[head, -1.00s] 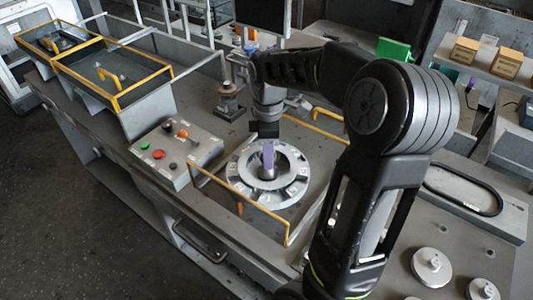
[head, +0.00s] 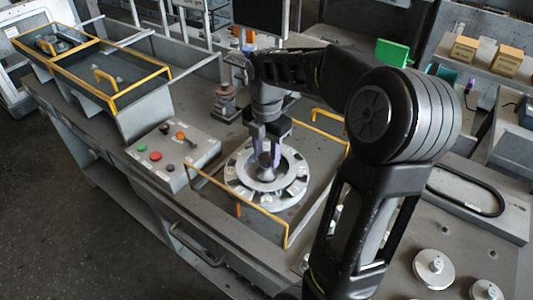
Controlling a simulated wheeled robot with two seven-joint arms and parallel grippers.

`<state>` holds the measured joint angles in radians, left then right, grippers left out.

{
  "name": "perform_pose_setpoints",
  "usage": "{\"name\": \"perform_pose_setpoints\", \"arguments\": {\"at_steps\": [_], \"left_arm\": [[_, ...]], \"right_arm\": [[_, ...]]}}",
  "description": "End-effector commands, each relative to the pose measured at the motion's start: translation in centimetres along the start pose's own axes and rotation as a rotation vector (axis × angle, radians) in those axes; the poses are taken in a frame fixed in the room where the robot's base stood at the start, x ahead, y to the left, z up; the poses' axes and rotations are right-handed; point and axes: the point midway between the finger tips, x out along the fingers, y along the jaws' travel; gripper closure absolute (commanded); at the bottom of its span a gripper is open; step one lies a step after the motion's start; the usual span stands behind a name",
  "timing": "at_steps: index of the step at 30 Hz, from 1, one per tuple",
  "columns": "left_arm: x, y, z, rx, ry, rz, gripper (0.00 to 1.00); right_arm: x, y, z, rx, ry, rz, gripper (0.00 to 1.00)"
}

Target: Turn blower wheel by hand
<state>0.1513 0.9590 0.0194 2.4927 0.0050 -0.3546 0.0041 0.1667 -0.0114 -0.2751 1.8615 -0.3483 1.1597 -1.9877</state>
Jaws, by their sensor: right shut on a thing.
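The blower wheel (head: 291,192) is a round grey ring with slots and small pale marks around its rim, lying flat in the bench's middle. A metal hub (head: 266,175) stands at its centre. My right gripper (head: 266,160) reaches down from above, with its two purple fingers spread to either side of the hub top and shut on it. The fingers partly hide the hub and the ring's far inner edge. My left gripper is out of view.
Yellow rails (head: 237,200) stand before and behind the wheel. A control box (head: 173,155) with coloured buttons is at the left. A dark metal post (head: 225,103) stands behind the wheel. Round knobbed parts (head: 434,268) lie at right. Yellow-edged trays (head: 110,75) are at far left.

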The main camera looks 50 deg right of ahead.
Motion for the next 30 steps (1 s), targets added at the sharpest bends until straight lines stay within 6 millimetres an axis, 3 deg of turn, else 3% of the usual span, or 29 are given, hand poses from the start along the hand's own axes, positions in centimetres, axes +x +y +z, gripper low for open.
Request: {"name": "perform_pose_setpoints", "arguments": {"at_steps": [20,21,28,30], "left_arm": [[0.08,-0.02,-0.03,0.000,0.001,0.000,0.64],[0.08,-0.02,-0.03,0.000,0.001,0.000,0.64],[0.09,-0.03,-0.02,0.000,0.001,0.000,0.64],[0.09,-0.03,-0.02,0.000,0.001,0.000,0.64]], "right_arm": [[-0.16,0.10,0.07,-0.095,-0.003,0.004,1.00],[-0.16,0.10,0.07,-0.095,-0.003,0.004,0.61],[-0.09,0.06,0.03,-0.095,-0.001,0.002,0.42],[-0.07,0.05,0.02,-0.094,-0.001,0.002,0.41]]}}
